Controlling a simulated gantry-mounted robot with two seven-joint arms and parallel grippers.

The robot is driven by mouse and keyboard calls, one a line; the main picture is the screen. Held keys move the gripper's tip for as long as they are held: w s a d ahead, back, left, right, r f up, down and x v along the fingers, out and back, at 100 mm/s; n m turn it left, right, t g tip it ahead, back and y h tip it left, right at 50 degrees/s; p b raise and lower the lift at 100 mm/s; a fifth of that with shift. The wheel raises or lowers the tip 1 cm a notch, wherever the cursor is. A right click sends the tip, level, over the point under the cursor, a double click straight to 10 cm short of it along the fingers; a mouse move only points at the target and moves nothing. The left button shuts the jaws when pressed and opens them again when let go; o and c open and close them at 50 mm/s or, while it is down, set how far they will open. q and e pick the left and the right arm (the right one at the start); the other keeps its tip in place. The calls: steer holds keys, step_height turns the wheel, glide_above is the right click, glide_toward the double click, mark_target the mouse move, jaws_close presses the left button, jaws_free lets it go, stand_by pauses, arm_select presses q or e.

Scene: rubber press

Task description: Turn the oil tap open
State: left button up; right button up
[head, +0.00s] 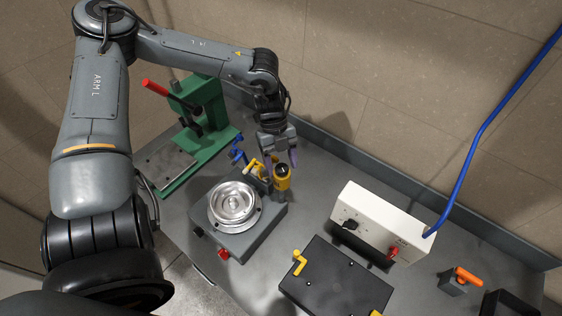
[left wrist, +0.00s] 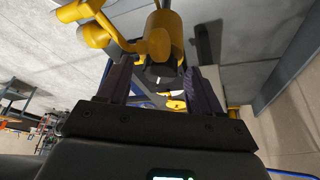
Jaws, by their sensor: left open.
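A yellow upright cylinder with a dark top (head: 282,182) stands behind the round metal plate. A yellow lever (head: 256,168) sits just left of it. I cannot tell for certain which of these is the oil tap. In the left wrist view a yellow lever with a rounded knob (left wrist: 97,34) reaches to the upper left, beside a yellow body (left wrist: 168,32) with a dark lower part. My left gripper (head: 280,161) is open right at the yellow cylinder, its fingers pointing down. In the left wrist view my left gripper (left wrist: 155,70) has the body's dark part between its fingertips; contact is unclear. My right gripper is not in view.
The round metal plate (head: 235,203) sits on a grey base in front. A blue handle (head: 237,152) and a green press with a red lever (head: 154,87) are to the left. A white box (head: 382,215), a black plate (head: 330,278) and an orange-handled part (head: 467,276) stand to the right.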

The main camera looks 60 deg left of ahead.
arm_select(q)
steer(key=c, duration=1.1)
steer(key=shift+o, duration=0.2)
steer(key=shift+r+n+t+p, duration=0.3)
steer(key=shift+n+p, duration=0.4)
steer(key=shift+p, duration=0.2)
steer(key=n+t+p, duration=0.1)
steer(key=n+p, duration=0.3)
steer(key=p, duration=0.4)
steer(key=shift+s+d+p, duration=0.1)
steer(key=shift+s+p, duration=0.05)
steer(key=shift+p, duration=0.15)
steer(key=shift+f+n+t+p, duration=0.2)
steer(key=shift+n+t+p, duration=0.1)
steer(key=shift+p, duration=0.3)
steer(key=o, duration=1.1)
steer(key=shift+f, duration=0.1)
steer(key=shift+c, duration=0.2)
